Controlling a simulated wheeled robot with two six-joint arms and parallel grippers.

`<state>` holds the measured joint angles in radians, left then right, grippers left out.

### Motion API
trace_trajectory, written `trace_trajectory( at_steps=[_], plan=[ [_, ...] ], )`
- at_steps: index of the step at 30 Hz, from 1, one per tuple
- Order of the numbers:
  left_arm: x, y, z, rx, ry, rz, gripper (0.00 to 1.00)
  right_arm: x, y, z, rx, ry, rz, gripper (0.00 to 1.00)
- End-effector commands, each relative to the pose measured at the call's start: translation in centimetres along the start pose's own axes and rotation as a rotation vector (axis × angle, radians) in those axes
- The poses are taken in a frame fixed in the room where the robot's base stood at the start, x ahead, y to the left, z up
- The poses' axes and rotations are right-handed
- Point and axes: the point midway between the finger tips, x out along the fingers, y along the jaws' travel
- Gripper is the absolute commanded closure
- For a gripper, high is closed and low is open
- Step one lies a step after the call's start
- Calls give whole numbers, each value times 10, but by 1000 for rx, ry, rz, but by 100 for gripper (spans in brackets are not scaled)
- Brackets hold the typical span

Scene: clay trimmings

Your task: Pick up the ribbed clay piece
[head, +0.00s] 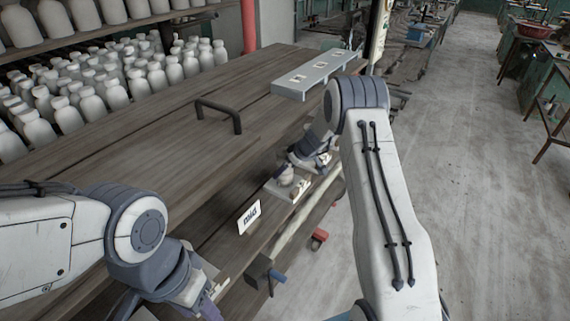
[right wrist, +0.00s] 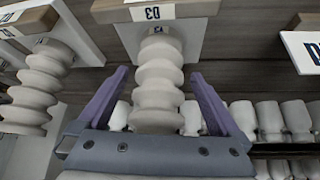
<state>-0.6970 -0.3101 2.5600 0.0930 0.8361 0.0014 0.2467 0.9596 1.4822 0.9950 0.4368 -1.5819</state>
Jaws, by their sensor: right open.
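In the right wrist view, a pale grey ribbed clay piece (right wrist: 157,88) with stacked rounded rings stands out from a wood and white holder labelled 03 (right wrist: 153,12). My right gripper (right wrist: 154,92) is open, its two purple fingers on either side of the piece, with a visible gap at each side. A second ribbed piece (right wrist: 38,85) sits at the left, outside the fingers. In the head view, my right gripper is small and partly hidden by my arm near the bench's front edge. My left gripper (head: 207,304) is cut off at the bottom edge; its opening is unclear.
The wooden bench (head: 150,150) carries a dark handle (head: 220,112) and a pale panel (head: 315,75). A white sign (head: 249,217) sits at its front. Many white bottles (head: 110,90) fill shelves at the left. Grey floor (head: 480,150) is clear on the right.

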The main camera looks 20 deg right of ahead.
Motion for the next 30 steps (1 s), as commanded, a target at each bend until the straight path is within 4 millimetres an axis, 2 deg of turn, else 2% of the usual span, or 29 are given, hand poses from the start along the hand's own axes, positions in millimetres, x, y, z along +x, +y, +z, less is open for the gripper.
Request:
trace_trajectory(
  at_steps=[3, 10, 14, 15, 18, 30],
  plan=[
    [-4, 0, 0, 0, 0, 0, 48, 7, 0, 1, 1, -1, 0, 0],
    [-3, 0, 0, 0, 0, 0, 48, 7, 2, 2, 3, 0, 2, 0],
    [-3, 0, 0, 0, 0, 0, 48, 7, 2, 2, 3, 0, 2, 50],
    [-3, 0, 0, 0, 0, 0, 48, 7, 2, 2, 3, 0, 2, 65],
    [-3, 0, 0, 0, 0, 0, 48, 6, 2, 2, 4, 0, 2, 100],
    [0, 0, 0, 0, 0, 0, 48, 3, 3, -1, 2, 4, 4, 100]
  ],
)
